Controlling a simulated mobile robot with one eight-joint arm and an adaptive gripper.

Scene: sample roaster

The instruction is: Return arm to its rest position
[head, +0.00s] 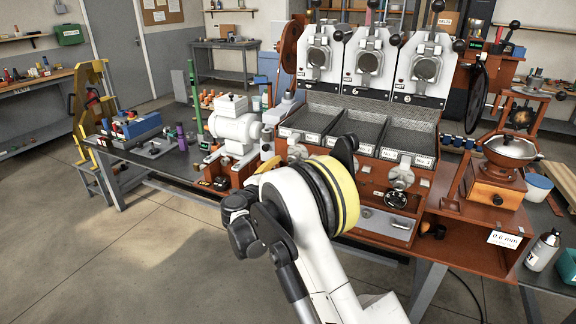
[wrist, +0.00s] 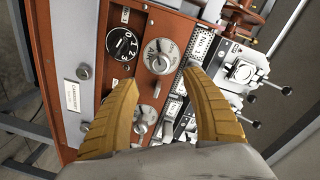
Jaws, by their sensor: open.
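My arm reaches from the bottom of the head view toward the sample roaster (head: 335,122), a three-drum machine with a wood-brown body and grey trays. Beyond the fingertips is a brown panel with a round metal dial (wrist: 160,56) and a black numbered knob (wrist: 122,43). I cannot tell whether the fingers touch the panel.
A white grinder-like machine (head: 234,125) stands left of the roaster. A blue box of parts (head: 137,127) sits on the left table. The floor (head: 120,260) at the lower left is clear.

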